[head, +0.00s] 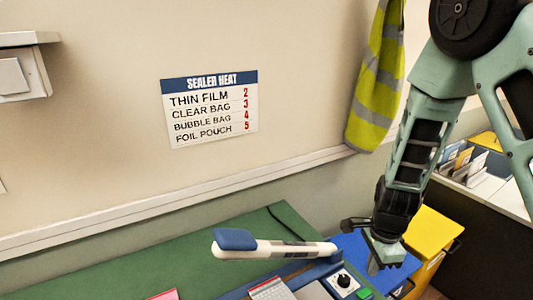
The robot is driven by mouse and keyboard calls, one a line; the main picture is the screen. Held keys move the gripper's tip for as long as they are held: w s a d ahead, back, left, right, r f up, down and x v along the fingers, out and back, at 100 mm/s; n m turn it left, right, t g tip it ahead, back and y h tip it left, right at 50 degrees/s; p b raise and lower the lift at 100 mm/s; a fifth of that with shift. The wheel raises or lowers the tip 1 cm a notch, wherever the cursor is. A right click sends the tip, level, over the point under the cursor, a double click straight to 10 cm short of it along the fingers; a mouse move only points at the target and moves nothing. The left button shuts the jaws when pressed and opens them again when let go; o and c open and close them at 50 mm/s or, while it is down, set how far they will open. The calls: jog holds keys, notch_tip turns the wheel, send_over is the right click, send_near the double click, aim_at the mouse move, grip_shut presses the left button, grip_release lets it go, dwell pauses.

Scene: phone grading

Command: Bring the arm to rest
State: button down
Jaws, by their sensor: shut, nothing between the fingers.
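My arm (420,150) reaches down from the upper right in the head view. My gripper (374,268) is at its lower end, pointing down, shut and empty. It hangs by the right end of the sealer (290,249), a white and blue lever with a blue handle end at the left. A dial (343,280) and a green button (365,293) show on the sealer's base, just left of and below the gripper. I cannot tell the gap between the gripper and the sealer.
A green bench top (150,262) runs along the wall. Blue and yellow bins (432,236) stand behind and right of the gripper. A hi-vis vest (379,80) hangs on the wall beside my arm. A sealer heat sign (210,108) is on the wall.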

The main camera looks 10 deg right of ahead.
jog(key=s+a+r+n+y+b, duration=0.1)
jog(key=s+a+r+n, duration=0.3)
jog(key=a+n, duration=0.3)
jog(key=s+a+r+n+y+b, duration=0.1)
jog(key=s+a+r+n+b, duration=0.1)
jog(key=s+a+r+n, duration=0.35)
jog(key=s+a+r+n+b, duration=0.1)
jog(key=s+a+n, duration=0.1)
jog(key=s+n, duration=0.2)
jog(key=s+a+r+n+h, duration=0.1)
jog(key=s+n, duration=0.4)
jog(key=n, duration=0.5)
jog(key=shift+a+r+h+b, duration=0.3)
jog(key=shift+a+r+b, duration=0.05)
jog(key=shift+a+r, duration=0.4)
jog(key=shift+s, duration=0.1)
